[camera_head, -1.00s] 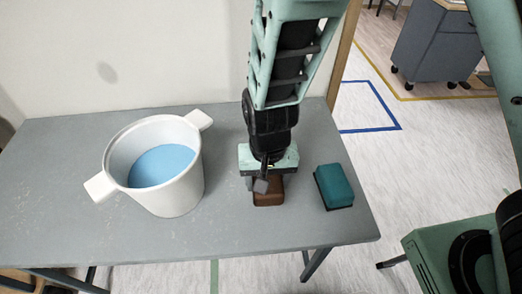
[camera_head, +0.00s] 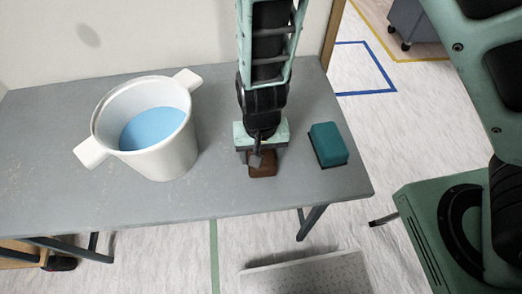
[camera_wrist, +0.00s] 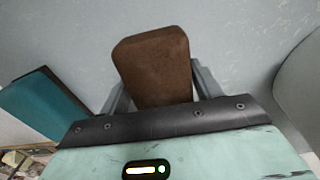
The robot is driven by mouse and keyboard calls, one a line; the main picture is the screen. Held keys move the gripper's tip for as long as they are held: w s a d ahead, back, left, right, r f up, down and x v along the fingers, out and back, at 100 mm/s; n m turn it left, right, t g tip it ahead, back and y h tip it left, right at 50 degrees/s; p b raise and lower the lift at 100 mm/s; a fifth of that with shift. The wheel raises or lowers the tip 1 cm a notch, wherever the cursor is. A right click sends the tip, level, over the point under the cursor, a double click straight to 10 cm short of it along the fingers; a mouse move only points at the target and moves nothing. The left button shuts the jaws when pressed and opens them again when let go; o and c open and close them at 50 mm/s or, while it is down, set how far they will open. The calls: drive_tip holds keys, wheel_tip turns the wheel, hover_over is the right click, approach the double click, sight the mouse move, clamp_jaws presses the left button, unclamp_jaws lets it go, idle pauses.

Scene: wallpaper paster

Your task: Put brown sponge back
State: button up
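The brown sponge (camera_head: 263,166) is at the right part of the grey table (camera_head: 225,195), directly under my gripper (camera_head: 262,150). In the wrist view the brown sponge (camera_wrist: 155,65) sits between my two fingers (camera_wrist: 162,95), one close against each side; my gripper looks shut on it. I cannot tell whether its underside touches the table. A teal sponge (camera_head: 328,143) with a dark underside lies just to the right, apart from my gripper; part of it shows at the left of the wrist view (camera_wrist: 45,105).
A white two-handled pot (camera_head: 170,158) with blue contents stands at the left of the table. The table's front edge is close below the sponges. A pale speckled slab (camera_head: 305,275) is on the floor in front. Bare tabletop lies between pot and gripper.

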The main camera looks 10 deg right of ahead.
sight(261, 153)
drive_tip(key=shift+o, duration=1.2)
drive_tip(key=shift+r, duration=0.1)
wheel_tip(261, 153, up, 18)
drive_tip(key=f+p, duration=0.1)
drive_tip(key=p, duration=0.2)
drive_tip(key=s+d+r+n, duration=0.8)
drive_tip(key=s, duration=0.3)
drive_tip(key=shift+d+y, duration=0.15)
drive_tip(key=shift+y, duration=0.15)
